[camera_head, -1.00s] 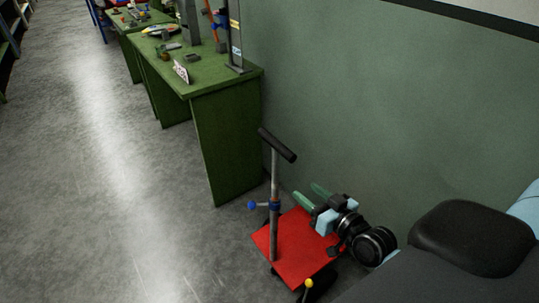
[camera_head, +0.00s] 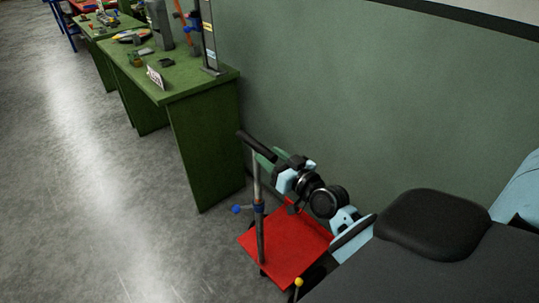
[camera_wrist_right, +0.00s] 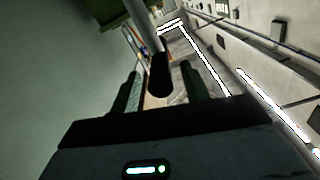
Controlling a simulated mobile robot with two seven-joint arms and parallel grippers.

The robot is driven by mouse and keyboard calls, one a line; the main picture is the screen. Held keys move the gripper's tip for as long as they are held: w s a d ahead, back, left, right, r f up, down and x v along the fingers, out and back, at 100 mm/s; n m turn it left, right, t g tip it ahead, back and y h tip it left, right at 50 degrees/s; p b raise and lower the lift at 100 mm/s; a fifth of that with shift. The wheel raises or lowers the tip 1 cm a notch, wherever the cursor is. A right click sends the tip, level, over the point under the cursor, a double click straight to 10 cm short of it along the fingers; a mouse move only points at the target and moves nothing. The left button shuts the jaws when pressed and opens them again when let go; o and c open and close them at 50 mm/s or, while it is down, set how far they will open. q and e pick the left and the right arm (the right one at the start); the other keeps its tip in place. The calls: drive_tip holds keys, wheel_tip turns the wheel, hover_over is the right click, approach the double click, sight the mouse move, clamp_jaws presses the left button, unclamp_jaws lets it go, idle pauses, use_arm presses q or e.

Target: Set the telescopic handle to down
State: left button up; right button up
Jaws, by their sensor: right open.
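The telescopic handle is a grey pole (camera_head: 257,180) standing upright on a red platform (camera_head: 285,249), topped by a black T-shaped grip (camera_head: 256,144). A blue collar with a blue knob (camera_head: 237,209) sits partway up the pole, and a good length of pole shows above it. My right gripper (camera_head: 268,156) is open just right of the grip, near its height. In the right wrist view, the black grip (camera_wrist_right: 160,78) appears between the two spread fingers; I cannot tell whether they touch it. My left gripper is not in view.
A green workbench (camera_head: 205,150) with tools on it stands behind and left of the trolley. A green wall (camera_head: 350,90) runs close along the right. A yellow-topped lever (camera_head: 298,282) rises at the platform's front. Grey floor at the left is clear.

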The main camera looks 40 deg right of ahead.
drive_tip(key=shift+w, duration=0.55)
clamp_jaws()
